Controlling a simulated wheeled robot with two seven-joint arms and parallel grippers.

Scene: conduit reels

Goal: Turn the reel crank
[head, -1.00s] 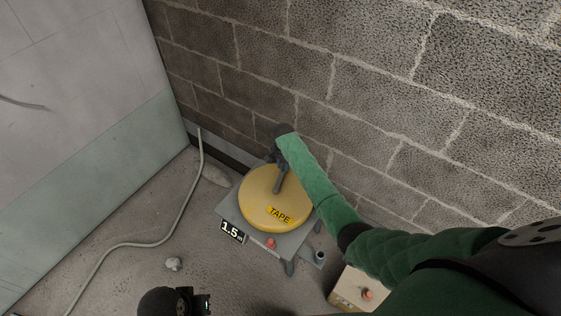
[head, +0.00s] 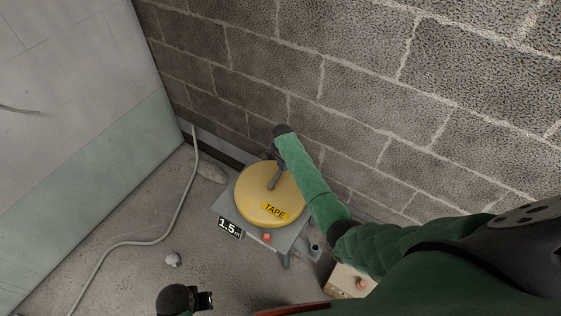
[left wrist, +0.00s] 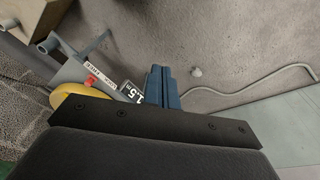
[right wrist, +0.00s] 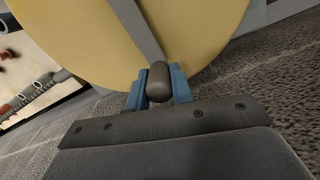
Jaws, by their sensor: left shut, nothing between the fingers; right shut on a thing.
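The reel is a round yellow disc (head: 258,207) marked TAPE, lying on a grey stand (head: 288,237) by the block wall. A grey crank arm (head: 275,180) runs from the disc's middle toward the wall. My right gripper (right wrist: 157,88) is shut on the crank's dark rounded handle (right wrist: 158,75), one blue finger on each side. In the head view, my right gripper (head: 273,153) is at the disc's far edge, its grip partly hidden by the wrist. My left gripper (left wrist: 162,86) is shut and empty, apart from the stand; it shows low in the head view (head: 205,300).
A pale conduit (head: 180,205) and a small grey lump (head: 172,260) lie on the floor at left.

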